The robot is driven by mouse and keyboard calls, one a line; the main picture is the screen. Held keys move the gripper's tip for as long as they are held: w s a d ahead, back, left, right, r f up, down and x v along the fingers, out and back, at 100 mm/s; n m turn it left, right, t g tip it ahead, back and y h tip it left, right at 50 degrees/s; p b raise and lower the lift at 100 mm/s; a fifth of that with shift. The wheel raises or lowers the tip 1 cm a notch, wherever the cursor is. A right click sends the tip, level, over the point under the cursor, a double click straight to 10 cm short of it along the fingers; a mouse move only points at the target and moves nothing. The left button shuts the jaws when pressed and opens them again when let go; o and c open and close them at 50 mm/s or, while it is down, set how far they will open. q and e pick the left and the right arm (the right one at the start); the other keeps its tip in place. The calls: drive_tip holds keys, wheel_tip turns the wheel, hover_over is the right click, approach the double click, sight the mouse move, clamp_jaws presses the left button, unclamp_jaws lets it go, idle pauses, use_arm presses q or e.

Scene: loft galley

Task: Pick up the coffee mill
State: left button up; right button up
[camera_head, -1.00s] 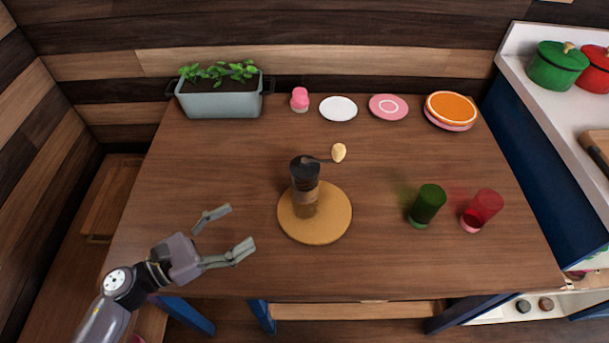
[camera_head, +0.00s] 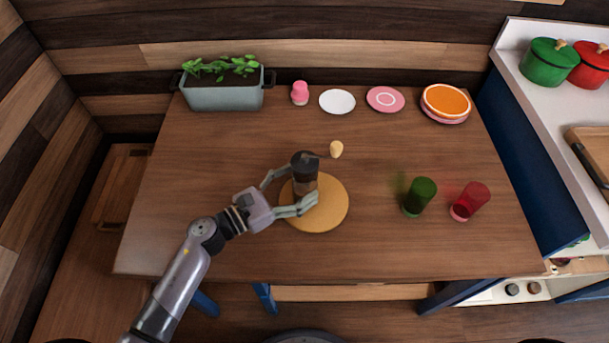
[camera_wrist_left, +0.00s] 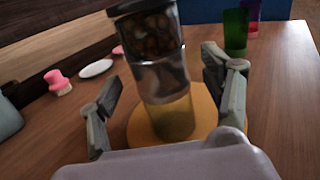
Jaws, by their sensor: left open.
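The coffee mill (camera_head: 305,172) stands upright on a round wooden board (camera_head: 333,211) near the middle of the table. It has a dark top, a clear lower part and a crank arm ending in a pale knob (camera_head: 336,149). My left gripper (camera_head: 293,189) is open, with its fingers on either side of the mill's body. In the left wrist view the mill (camera_wrist_left: 158,62) stands between the two spread fingers (camera_wrist_left: 165,92), with a gap visible on the left side; contact on the right cannot be told. My right gripper is not in view.
A green glass (camera_head: 420,196) and a red glass (camera_head: 470,201) stand to the right. A planter (camera_head: 222,97), a pink shaker (camera_head: 299,93), a white plate (camera_head: 337,102), a pink plate (camera_head: 385,99) and stacked plates (camera_head: 446,103) line the back. The table's front left is clear.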

sight(304, 156)
use_arm(q)
drive_tip(key=shift+x, duration=1.15)
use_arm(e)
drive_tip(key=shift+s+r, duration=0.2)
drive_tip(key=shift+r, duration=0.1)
use_arm(q)
clamp_jaws()
wheel_tip(304, 156, up, 10)
drive_tip(key=shift+r+p, duration=0.1)
drive_tip(key=shift+p, duration=1)
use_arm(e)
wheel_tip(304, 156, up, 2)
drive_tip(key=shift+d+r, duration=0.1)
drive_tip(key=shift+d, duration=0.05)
use_arm(q)
drive_tip(key=shift+f+b, duration=4.85)
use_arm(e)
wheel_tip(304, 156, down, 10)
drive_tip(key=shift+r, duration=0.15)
use_arm(q)
drive_tip(key=shift+f, duration=0.25)
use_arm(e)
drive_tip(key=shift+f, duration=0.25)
